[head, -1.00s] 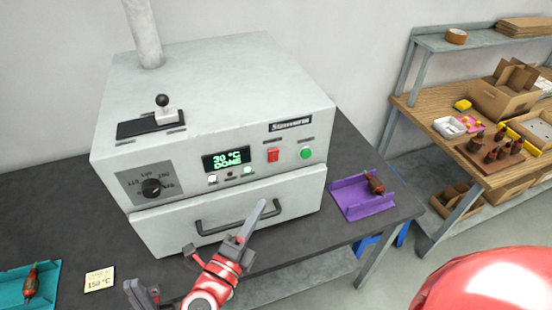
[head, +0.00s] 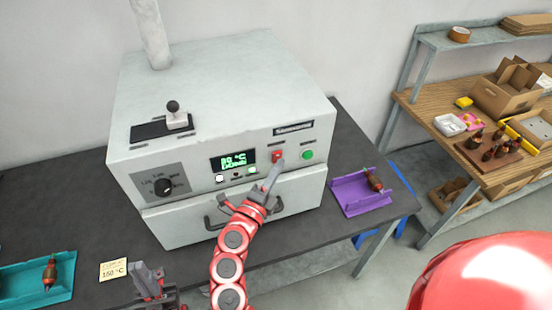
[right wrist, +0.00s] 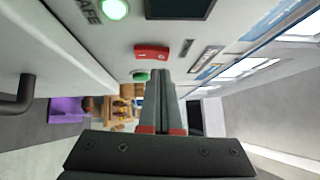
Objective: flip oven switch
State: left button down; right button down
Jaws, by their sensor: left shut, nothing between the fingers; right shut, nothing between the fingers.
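The grey oven (head: 225,85) stands on the dark bench. Its red switch (head: 277,156) is on the front panel, between the lit display (head: 233,160) and a round green button (head: 307,154). The switch also shows in the right wrist view (right wrist: 152,52), just ahead of my fingers. My right gripper (head: 277,165) is shut and empty, its tips just below the switch in the head view. I cannot tell whether they touch it. In the wrist view its closed fingers (right wrist: 161,72) point along the panel. My left gripper (head: 142,266) is shut and empty at the lower left.
The oven's drawer handle (head: 215,222) sticks out below the panel. A purple tray (head: 352,200) is right of the oven; a teal tray (head: 65,296) and a note card (head: 113,270) lie at left. A wooden shelf (head: 425,100) stands at right.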

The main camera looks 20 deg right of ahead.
jog(key=shift+w, duration=0.6)
jog(key=shift+w+b, duration=0.25)
jog(key=shift+b, duration=0.15)
jog(key=shift+s+a+r, duration=0.1)
jog(key=shift+r, duration=0.05)
jog(key=shift+s, duration=0.1)
